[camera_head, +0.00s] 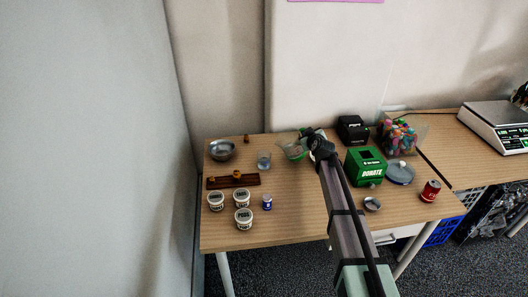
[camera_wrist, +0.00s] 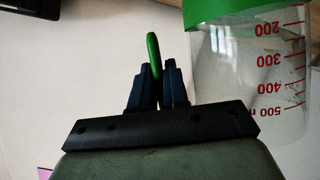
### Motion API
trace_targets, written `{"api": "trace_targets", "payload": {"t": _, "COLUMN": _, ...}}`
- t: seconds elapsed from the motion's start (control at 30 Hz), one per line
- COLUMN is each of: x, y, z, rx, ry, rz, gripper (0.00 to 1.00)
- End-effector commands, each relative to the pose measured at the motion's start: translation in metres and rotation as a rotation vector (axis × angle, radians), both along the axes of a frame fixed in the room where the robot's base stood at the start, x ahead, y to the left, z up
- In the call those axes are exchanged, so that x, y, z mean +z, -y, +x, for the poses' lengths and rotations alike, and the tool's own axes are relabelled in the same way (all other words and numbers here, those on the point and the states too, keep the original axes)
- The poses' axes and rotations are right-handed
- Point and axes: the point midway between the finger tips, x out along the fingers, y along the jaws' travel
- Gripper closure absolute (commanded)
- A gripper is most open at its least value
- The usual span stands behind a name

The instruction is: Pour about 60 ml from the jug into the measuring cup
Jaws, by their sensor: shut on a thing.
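The jug (camera_head: 293,149) is a clear vessel with a green part, at the back middle of the table. In the wrist view, the jug (camera_wrist: 248,75) shows at the upper right with red marks from 200 to 500, digits upside down, and solid green at the picture's top. I cannot tell if that green is liquid. My gripper (camera_wrist: 156,75) is shut on the jug's green handle (camera_wrist: 153,50). In the head view my gripper (camera_head: 308,136) is small and partly hidden by my arm. A clear cup (camera_head: 264,160), likely the measuring cup, stands left of the jug.
A metal bowl (camera_head: 222,150) and a dark wooden rack (camera_head: 222,182) are at the left, with white tubs (camera_head: 243,218) and a blue bottle (camera_head: 267,202) in front. A green donation box (camera_head: 366,167), small metal dish (camera_head: 372,204) and red can (camera_head: 430,190) are at the right. The front middle is clear.

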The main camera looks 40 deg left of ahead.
Motion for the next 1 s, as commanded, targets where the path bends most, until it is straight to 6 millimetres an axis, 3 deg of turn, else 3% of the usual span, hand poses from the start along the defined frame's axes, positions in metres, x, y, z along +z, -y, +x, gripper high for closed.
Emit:
{"api": "trace_targets", "payload": {"t": 0.5, "x": -0.008, "y": 0.015, "z": 0.024, "rx": 0.006, "ry": -0.221, "rz": 0.167, "gripper": 1.00}}
{"api": "trace_targets", "payload": {"t": 1.0, "x": -0.009, "y": 0.021, "z": 0.032, "rx": 0.012, "ry": -0.366, "rz": 0.277, "gripper": 1.00}}
